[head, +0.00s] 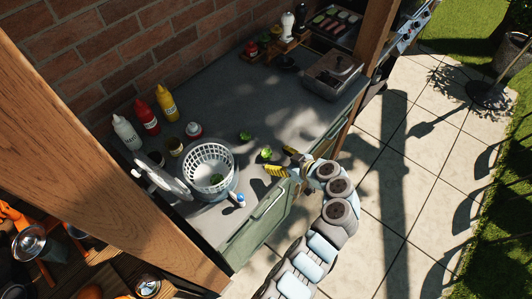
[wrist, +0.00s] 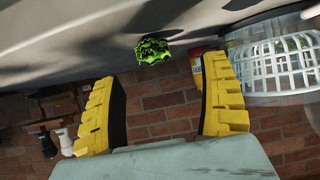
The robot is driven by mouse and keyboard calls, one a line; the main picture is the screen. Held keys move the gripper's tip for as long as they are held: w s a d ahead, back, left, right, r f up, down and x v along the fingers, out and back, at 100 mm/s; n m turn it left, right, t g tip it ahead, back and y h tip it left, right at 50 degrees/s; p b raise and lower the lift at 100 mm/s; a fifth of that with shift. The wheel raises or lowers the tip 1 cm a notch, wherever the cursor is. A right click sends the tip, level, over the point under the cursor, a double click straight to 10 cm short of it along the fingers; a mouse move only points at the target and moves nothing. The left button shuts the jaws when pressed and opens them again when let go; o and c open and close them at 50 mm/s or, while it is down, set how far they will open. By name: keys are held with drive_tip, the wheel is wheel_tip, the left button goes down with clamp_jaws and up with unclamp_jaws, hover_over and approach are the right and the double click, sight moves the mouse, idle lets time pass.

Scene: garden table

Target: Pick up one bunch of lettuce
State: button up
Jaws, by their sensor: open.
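One small green lettuce bunch (head: 266,153) sits on the dark grey counter near its front edge. A second lettuce bunch (head: 245,135) lies farther back. A third bit of green lettuce (head: 216,180) shows inside the white basket (head: 208,160). In the wrist view, one lettuce bunch (wrist: 153,50) appears ahead of the gap between my spread fingers (wrist: 160,75), apart from both. I cannot tell for sure which bunch that is.
Sauce bottles (head: 147,117) and small jars (head: 194,130) stand left of the bunches. The basket stands at the front left. A grey lidded box (head: 332,75) and pepper mills (head: 287,24) are at the back right. The middle counter (head: 285,115) is clear.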

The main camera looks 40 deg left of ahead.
sight(268, 154)
drive_tip(key=shift+x, duration=1.25)
drive_tip(key=shift+w+a+f+p, duration=0.2)
drive_tip(key=shift+a+f+p, duration=0.1)
drive_tip(key=shift+a, duration=0.35)
drive_tip(key=shift+w+a+f+p, duration=0.2)
drive_tip(key=shift+a+f+p, duration=0.1)
drive_tip(key=shift+a, duration=0.35)
drive_tip(key=shift+x, duration=0.75)
drive_tip(key=shift+f, duration=0.1)
drive_tip(key=c, duration=0.9)
